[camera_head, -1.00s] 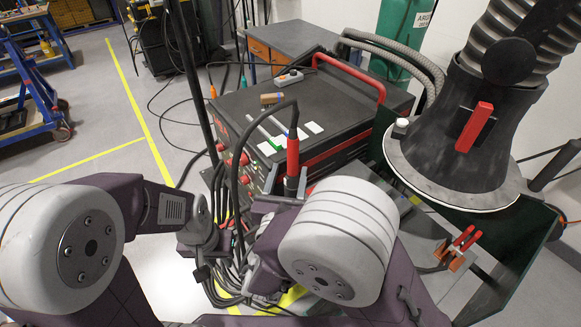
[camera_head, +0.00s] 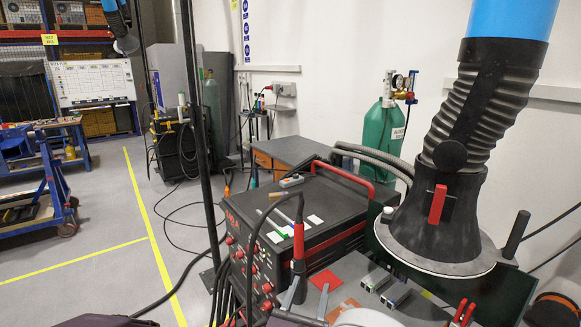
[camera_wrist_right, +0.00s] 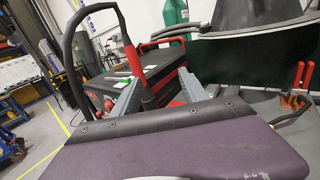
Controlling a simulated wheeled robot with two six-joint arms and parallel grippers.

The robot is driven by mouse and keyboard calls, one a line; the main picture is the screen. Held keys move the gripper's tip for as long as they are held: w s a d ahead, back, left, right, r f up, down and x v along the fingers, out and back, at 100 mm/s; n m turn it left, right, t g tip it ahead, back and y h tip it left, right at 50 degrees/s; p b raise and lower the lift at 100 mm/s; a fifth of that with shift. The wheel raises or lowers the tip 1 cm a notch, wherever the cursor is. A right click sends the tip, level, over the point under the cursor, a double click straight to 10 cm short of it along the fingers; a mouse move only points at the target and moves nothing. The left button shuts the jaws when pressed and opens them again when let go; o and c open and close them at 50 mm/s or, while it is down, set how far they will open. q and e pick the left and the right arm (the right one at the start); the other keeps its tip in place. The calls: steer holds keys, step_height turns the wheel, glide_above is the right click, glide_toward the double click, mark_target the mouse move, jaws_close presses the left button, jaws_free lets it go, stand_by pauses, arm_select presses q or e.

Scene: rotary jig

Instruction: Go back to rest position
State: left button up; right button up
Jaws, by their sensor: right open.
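My right gripper (camera_head: 307,297) shows low in the head view as two grey fingers, spread apart. It also shows in the right wrist view (camera_wrist_right: 158,92), open, its fingers pointing forward. A torch with a red grip and black cable (camera_head: 298,250) stands upright at the fingers, and in the right wrist view (camera_wrist_right: 133,62) it appears between or just beyond them. I cannot tell whether it touches a finger. My left gripper is out of view; only a dark edge of my own body shows at the bottom left.
A black and red welding machine (camera_head: 340,212) stands just ahead. A large fume hood (camera_head: 437,225) hangs at the right. Red-handled clamps (camera_head: 462,312) and small metal blocks (camera_head: 385,287) are on the work surface. A green gas cylinder (camera_head: 383,130) stands behind. Floor at left is open.

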steer(key=w+d+m+g+h, duration=0.1)
steer(key=w+d+m+h, duration=0.15)
steer(key=d, duration=0.35)
steer(key=s+d+f+m+g+h, duration=0.1)
steer(key=s+d+m+g+h, duration=0.25)
steer(key=d, duration=0.55)
steer(key=s+d+m+g+h, duration=0.25)
steer(key=d+m+g, duration=0.25)
steer(key=d, duration=0.4)
steer(key=s+d+f+m+g+y, duration=0.2)
steer(key=s+f+m+g+y, duration=0.1)
steer(key=s+f+m+g, duration=0.4)
steer(key=s+d+f+m+g+y, duration=0.2)
steer(key=s+f+m+g+y, duration=0.15)
steer(key=s, duration=0.45)
steer(key=w+a+f+m+t+y, duration=0.1)
steer(key=a+f+m+t+y, duration=0.1)
steer(key=a+m, duration=0.3)
steer(key=w+a+f+m+t+y, duration=0.1)
steer(key=w+a+f+m+y, duration=0.1)
steer(key=a+m+y, duration=0.3)
steer(key=a+f+m, duration=0.1)
steer(key=a, duration=0.3)
steer(key=shift+w+f+t+y, duration=0.2)
steer(key=shift+f+t+y, duration=0.1)
steer(key=shift+t, duration=0.1)
